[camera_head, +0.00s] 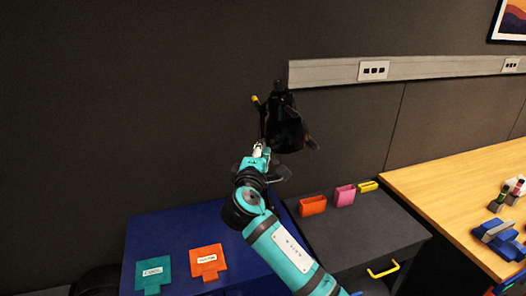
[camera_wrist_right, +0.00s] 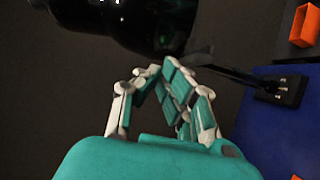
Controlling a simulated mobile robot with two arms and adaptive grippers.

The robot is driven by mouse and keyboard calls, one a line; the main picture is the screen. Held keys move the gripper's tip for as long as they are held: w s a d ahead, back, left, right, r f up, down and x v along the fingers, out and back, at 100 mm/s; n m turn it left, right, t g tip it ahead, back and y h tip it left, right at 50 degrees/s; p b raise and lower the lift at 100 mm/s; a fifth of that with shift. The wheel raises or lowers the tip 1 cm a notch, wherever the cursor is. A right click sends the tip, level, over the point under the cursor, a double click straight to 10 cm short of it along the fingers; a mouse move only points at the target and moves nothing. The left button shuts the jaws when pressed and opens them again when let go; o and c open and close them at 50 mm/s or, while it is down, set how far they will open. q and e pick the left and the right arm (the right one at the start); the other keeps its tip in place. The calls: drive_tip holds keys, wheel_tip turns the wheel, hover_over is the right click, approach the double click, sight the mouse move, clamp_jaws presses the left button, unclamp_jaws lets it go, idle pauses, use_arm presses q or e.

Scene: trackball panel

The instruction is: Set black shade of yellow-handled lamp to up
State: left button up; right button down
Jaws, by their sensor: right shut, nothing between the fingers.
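The lamp's black shade (camera_head: 286,132) stands out against the dark wall, with its narrow end at the top and its wider end low. A small yellow handle (camera_head: 255,100) sticks out at its upper left. My right gripper (camera_head: 259,148) is shut and empty, just left of and below the shade. In the right wrist view the glossy black shade (camera_wrist_right: 130,18) fills the top edge, close beyond my shut fingers (camera_wrist_right: 152,74). I cannot tell whether they touch it. A black lamp part (camera_wrist_right: 285,88) shows at the right there. My left gripper is not in view.
A blue cabinet top (camera_head: 150,235) holds a teal card (camera_head: 153,272) and an orange card (camera_head: 205,262). A dark drawer unit (camera_head: 365,235) carries orange (camera_head: 312,205), pink (camera_head: 344,196) and yellow (camera_head: 368,186) holders. A wooden desk (camera_head: 450,190) stands at right.

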drive_tip(key=w+d+n+t+y+b, duration=0.1)
drive_tip(key=d+n+y+b, duration=0.1)
drive_tip(key=n, duration=0.4)
drive_tip(key=w+d+n+t+y+b, duration=0.2)
drive_tip(key=d+n+y+b, duration=0.1)
drive_tip(key=d+n+b, duration=0.2)
drive_tip(key=w+d+n+t+y+b, duration=0.1)
drive_tip(key=d+n+t+y+b, duration=0.1)
drive_tip(key=d+n, duration=0.5)
drive_tip(key=shift+w+n+y+b, duration=0.3)
drive_tip(key=shift+n+b, duration=0.35)
drive_tip(key=shift+n, duration=0.25)
wheel_tip(320, 180, up, 4)
drive_tip(key=d+n+g+y+b, duration=0.25)
drive_tip(key=n+y, duration=0.25)
drive_tip(key=n, duration=0.4)
wheel_tip(320, 180, up, 12)
drive_tip(key=n+g+y, duration=0.3)
drive_tip(key=n+g, duration=0.4)
drive_tip(key=n, duration=0.9)
hover_over(313, 142)
drive_tip(key=shift+w+d+r, duration=0.15)
drive_tip(key=shift+w+d, duration=0.1)
drive_tip(key=shift+d, duration=0.1)
drive_tip(key=shift+n, duration=0.3)
